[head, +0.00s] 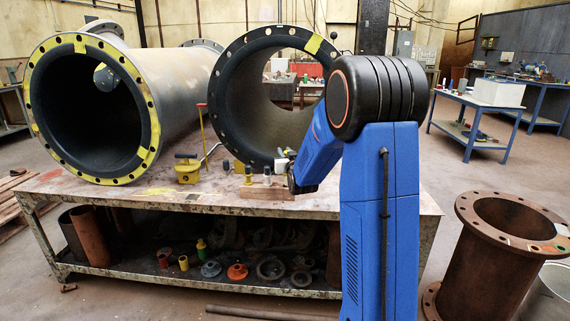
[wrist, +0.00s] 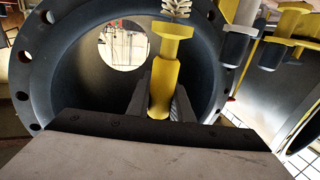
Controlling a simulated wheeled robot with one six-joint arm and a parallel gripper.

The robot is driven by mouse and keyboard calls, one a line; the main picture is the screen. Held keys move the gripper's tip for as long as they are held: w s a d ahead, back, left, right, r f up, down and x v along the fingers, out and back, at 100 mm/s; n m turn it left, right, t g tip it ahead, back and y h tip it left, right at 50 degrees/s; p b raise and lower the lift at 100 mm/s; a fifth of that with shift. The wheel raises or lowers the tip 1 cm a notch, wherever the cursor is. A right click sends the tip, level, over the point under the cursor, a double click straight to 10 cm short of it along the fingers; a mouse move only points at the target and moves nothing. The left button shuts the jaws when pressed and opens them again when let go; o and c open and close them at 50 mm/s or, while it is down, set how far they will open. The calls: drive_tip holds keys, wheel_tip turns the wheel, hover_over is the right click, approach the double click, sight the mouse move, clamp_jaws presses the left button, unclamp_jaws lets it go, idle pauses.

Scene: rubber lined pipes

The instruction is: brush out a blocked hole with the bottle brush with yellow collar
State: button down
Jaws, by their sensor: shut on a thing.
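In the wrist view my gripper (wrist: 161,97) is shut on the yellow handle of the bottle brush with yellow collar (wrist: 171,48). Its wide collar stands clear of the fingers, and pale bristles show at the top edge, cut off by the frame. Behind it is a dark rubber-lined pipe end (wrist: 75,75) with a ring of bolt holes. In the head view the gripper end is small and partly hidden by my blue arm, in front of the right pipe's flange (head: 222,104). I cannot tell which hole is blocked.
A wooden block (head: 267,192) with small upright tools stands on the bench (head: 110,190). Several yellow-collared tools (wrist: 288,22) show at right in the wrist view. A yellow pump-like tool (head: 188,170) and the large left pipe (head: 165,85) share the bench. A rusty flanged pipe (head: 490,265) stands at right.

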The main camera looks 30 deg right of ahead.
wheel_tip(320, 180, up, 10)
idle(0.8)
drive_tip(key=shift+f, duration=0.1)
idle(1.0)
